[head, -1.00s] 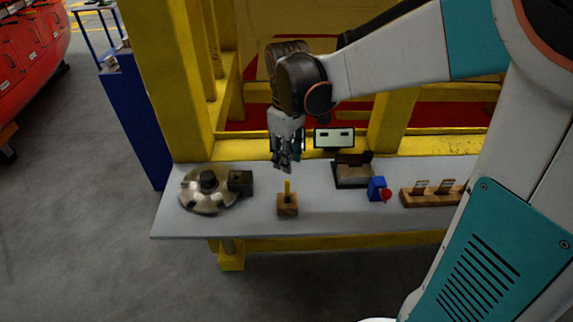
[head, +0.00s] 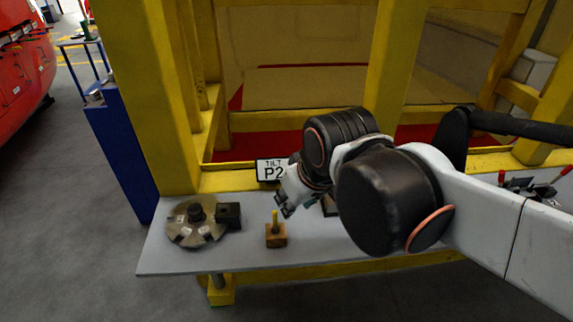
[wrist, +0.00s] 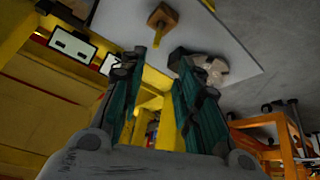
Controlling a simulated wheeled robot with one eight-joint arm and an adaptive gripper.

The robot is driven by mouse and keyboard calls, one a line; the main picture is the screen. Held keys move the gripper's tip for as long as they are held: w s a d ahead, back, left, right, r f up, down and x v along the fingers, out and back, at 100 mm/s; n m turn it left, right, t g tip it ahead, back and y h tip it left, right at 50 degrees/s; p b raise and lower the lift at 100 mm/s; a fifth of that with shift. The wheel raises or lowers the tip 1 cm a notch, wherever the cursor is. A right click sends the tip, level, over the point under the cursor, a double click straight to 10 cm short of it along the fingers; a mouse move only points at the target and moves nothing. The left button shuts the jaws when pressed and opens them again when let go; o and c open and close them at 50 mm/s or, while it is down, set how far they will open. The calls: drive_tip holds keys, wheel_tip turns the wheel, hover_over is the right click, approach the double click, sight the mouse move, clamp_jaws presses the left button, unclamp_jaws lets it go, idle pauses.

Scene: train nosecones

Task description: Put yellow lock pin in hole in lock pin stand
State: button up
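The yellow lock pin (head: 275,220) stands upright in the small wooden lock pin stand (head: 276,237) on the grey table. In the wrist view the pin (wrist: 156,34) rises from the wooden block (wrist: 164,16), beyond my fingertips. My gripper (head: 283,205) is above the table, just above and slightly right of the pin in the head view, and looks tilted. In the wrist view my gripper (wrist: 161,58) has its two fingers apart with nothing held between them. The pin is clear of both fingers. The pin's lower end is hidden in the block.
A round metal disc (head: 188,234) with a dark block (head: 228,213) lies left of the stand. A yellow post (head: 158,95) rises at the table's back left. My arm hides much of the table's right side.

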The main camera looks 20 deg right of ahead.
drive_tip(key=shift+s+f+m+t, duration=0.15)
drive_tip(key=shift+s+m+t, duration=0.25)
drive_tip(key=shift+s, duration=0.25)
drive_tip(key=shift+s+f+m+t, duration=0.15)
drive_tip(key=shift+s+m+t, duration=0.25)
drive_tip(key=shift+s, duration=0.25)
